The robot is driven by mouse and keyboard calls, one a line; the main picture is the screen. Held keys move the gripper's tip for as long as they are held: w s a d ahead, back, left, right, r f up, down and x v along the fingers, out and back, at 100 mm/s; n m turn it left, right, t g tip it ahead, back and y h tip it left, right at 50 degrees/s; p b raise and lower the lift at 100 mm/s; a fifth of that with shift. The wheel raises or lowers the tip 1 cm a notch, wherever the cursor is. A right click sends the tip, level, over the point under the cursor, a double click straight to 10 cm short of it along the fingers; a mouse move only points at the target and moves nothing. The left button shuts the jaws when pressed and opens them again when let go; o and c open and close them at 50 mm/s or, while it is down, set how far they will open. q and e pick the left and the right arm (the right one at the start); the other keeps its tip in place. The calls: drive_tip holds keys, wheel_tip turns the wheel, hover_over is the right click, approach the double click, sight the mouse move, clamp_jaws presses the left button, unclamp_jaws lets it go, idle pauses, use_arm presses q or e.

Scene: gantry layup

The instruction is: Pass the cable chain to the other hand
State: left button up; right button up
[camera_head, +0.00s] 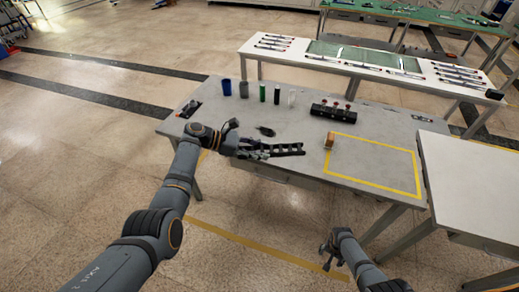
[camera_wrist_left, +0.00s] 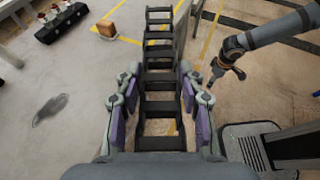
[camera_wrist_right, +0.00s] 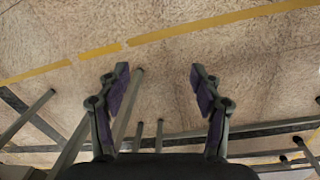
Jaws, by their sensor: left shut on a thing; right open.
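The cable chain (camera_head: 287,149) is a black ladder-like strip. My left gripper (camera_head: 262,151) is shut on it near one end and holds it over the front part of the grey table. In the left wrist view the cable chain (camera_wrist_left: 159,80) runs straight away from between the purple-padded fingers (camera_wrist_left: 160,112). My right gripper (camera_head: 328,250) is low in front of the table, apart from the chain. In the right wrist view its fingers (camera_wrist_right: 158,85) are spread and empty, with floor and table legs beyond them.
The grey table (camera_head: 225,135) carries a blue cup (camera_head: 227,87), several small cylinders, a dark mouse-like object (camera_head: 266,130), a black block with red knobs (camera_head: 334,113) and a small brown block (camera_head: 330,139). A yellow-taped rectangle (camera_head: 375,187) is mostly clear. A white table (camera_head: 470,185) stands at right.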

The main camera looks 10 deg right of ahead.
drive_tip(key=s+a+f+n, duration=0.2)
drive_tip(key=s+n, duration=0.1)
drive_tip(key=s, duration=0.4)
drive_tip(key=s+a+f+n+t, duration=0.1)
drive_tip(key=s+a+f+n, duration=0.1)
drive_tip(key=s, duration=0.6)
drive_tip(key=s+a+f+n, duration=0.2)
drive_tip(key=s+f+n, duration=0.2)
drive_tip(key=s, duration=0.3)
drive_tip(key=shift+s+f+t, duration=0.2)
drive_tip(key=shift+s+t, duration=0.1)
drive_tip(key=shift+s, duration=0.1)
